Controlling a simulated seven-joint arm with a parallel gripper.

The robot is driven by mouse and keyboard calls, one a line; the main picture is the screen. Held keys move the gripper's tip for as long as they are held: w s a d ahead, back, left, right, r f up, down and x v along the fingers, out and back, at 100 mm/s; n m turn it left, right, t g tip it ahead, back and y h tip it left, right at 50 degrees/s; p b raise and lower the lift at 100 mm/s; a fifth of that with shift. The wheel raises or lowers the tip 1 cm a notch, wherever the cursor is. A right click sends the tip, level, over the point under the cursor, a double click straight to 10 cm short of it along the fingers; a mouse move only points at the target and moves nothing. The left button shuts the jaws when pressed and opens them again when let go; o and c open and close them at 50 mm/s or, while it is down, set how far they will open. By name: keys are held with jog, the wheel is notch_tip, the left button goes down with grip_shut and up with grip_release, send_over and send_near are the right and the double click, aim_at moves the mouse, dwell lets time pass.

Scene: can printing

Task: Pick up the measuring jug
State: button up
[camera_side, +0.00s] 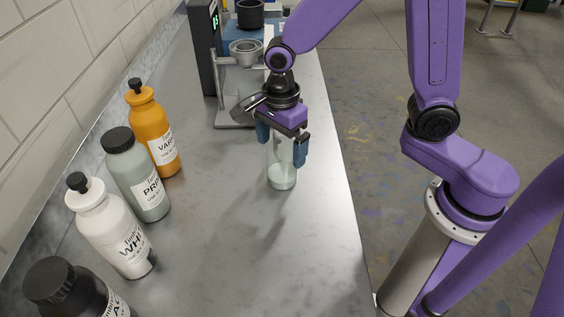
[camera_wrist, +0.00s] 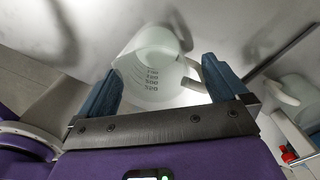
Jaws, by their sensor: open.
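The measuring jug (camera_side: 282,172) stands upright on the metal counter, a clear, pale vessel with its upper part hidden behind my gripper in the side view. In the wrist view the jug (camera_wrist: 152,75) shows dark graduation marks, and its handle is on the right. My gripper (camera_side: 283,150) is over the jug, pointing down, with its blue fingers apart. In the wrist view the fingers of my gripper (camera_wrist: 160,85) stand on either side of the jug. The right finger is close to the handle; I cannot tell whether it touches.
Several labelled bottles line the wall side, including an orange one (camera_side: 152,128), a grey-green one (camera_side: 136,175) and a white one (camera_side: 108,228). A metal stand with a ring (camera_side: 246,50) and a black device with a display (camera_side: 206,45) are behind. The counter's front middle (camera_side: 270,260) is clear.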

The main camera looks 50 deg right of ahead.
jog(key=shift+s+f, duration=0.15)
jog(key=shift+f, duration=0.95)
jog(key=shift+s+f, duration=0.1)
jog(key=shift+f, duration=0.95)
jog(key=c, duration=1.1)
jog(key=shift+r, duration=0.15)
jog(key=shift+r, duration=0.55)
notch_tip(320, 180, up, 2)
jog(key=shift+s+d+r, duration=0.1)
jog(key=shift+s+r, duration=0.05)
jog(key=shift+r, duration=0.05)
jog(key=s+d+r, duration=0.1)
jog(key=s+r, duration=0.2)
jog(key=s, duration=0.1)
jog(key=s+d+r, duration=0.2)
jog(key=s+r, duration=0.1)
jog(key=s, duration=0.1)
jog(key=s+d+r, duration=0.2)
jog(key=s+r, duration=0.1)
jog(key=s, duration=0.1)
jog(key=shift+s+d+r, duration=0.1)
jog(key=shift+s+r, duration=0.1)
jog(key=shift+s, duration=0.05)
